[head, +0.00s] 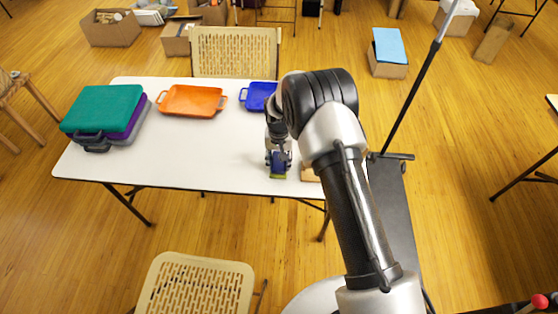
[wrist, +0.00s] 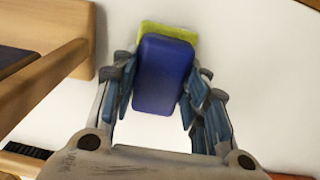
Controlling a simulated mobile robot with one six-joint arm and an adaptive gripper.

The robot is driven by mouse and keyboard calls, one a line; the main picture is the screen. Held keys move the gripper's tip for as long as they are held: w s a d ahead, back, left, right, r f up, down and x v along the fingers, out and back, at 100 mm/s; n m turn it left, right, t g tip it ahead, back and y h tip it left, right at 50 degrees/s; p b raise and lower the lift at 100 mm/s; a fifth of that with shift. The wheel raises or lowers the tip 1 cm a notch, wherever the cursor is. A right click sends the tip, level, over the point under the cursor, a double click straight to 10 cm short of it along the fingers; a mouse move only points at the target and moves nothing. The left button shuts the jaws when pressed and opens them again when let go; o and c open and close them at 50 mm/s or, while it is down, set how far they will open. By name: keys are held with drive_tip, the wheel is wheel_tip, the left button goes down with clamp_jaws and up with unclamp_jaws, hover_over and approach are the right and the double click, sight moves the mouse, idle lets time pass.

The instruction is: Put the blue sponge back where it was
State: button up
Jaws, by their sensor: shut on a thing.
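The blue sponge (wrist: 162,78) is between the fingers of my gripper (wrist: 160,85) in the wrist view. A yellow-green layer (wrist: 168,31) shows along its far edge. In the head view my gripper (head: 278,158) points down near the front edge of the white table (head: 190,150). It is shut on the sponge (head: 278,168), with the yellow-green part lowest. I cannot tell whether the sponge touches the table.
A wooden object (head: 309,173) lies just right of my gripper, partly hidden by my arm. It also shows in the wrist view (wrist: 45,85). A blue tray (head: 257,97), an orange tray (head: 193,101) and stacked cases (head: 103,110) stand farther back. The table's middle is clear.

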drive_tip(key=shift+f, duration=0.25)
drive_tip(key=o, duration=0.9)
drive_tip(key=shift+r, duration=0.1)
drive_tip(key=shift+o, duration=0.2)
drive_tip(key=shift+r, duration=0.1)
drive_tip(key=s+d+r+t+p, duration=0.1)
drive_tip(key=s+d+r+p, duration=0.15)
drive_tip(key=r, duration=1.15)
drive_tip(key=s+d+r+p, duration=0.1)
drive_tip(key=d+r, duration=0.2)
drive_tip(key=r, duration=1)
drive_tip(key=s+d+r+t, duration=0.1)
drive_tip(key=s+d+r, duration=0.4)
drive_tip(key=s+r, duration=0.45)
drive_tip(key=s+d+r+t, duration=0.1)
drive_tip(key=s+d+r, duration=0.1)
drive_tip(key=s, duration=0.8)
drive_tip(key=s+d+r+t, duration=0.1)
drive_tip(key=s+d+r, duration=0.2)
drive_tip(key=s, duration=0.8)
drive_tip(key=shift+d+r+t, duration=0.25)
drive_tip(key=shift+d+t, duration=0.05)
drive_tip(key=shift+d, duration=0.3)
